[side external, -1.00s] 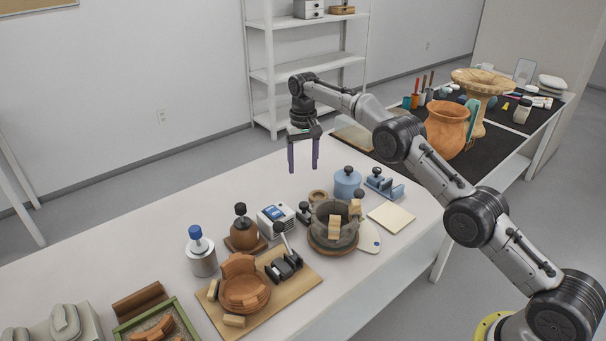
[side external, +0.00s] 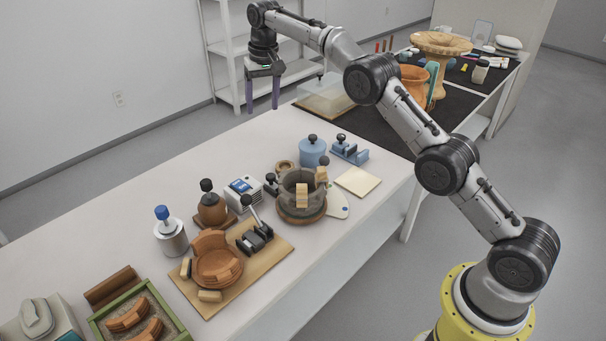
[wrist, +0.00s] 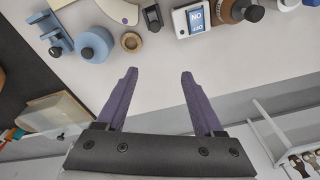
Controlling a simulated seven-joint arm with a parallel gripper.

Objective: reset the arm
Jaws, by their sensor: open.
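My gripper (side external: 263,108) hangs from my raised, outstretched arm over the far edge of the white table (side external: 120,196). Its two purple fingers point down, spread apart, with nothing between them. In the wrist view my gripper (wrist: 158,75) is open, with bare table and the table edge behind the fingers. It is apart from all objects on the table.
A grey vessel (side external: 290,208) with wooden blocks stands on a round base. A blue lidded pot (side external: 312,153), a terracotta sherd bowl (side external: 217,268) on a board, a blue-capped bottle (side external: 170,238) and a green-framed tray (side external: 178,326) stand nearby. A shelf (side external: 222,48) stands behind.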

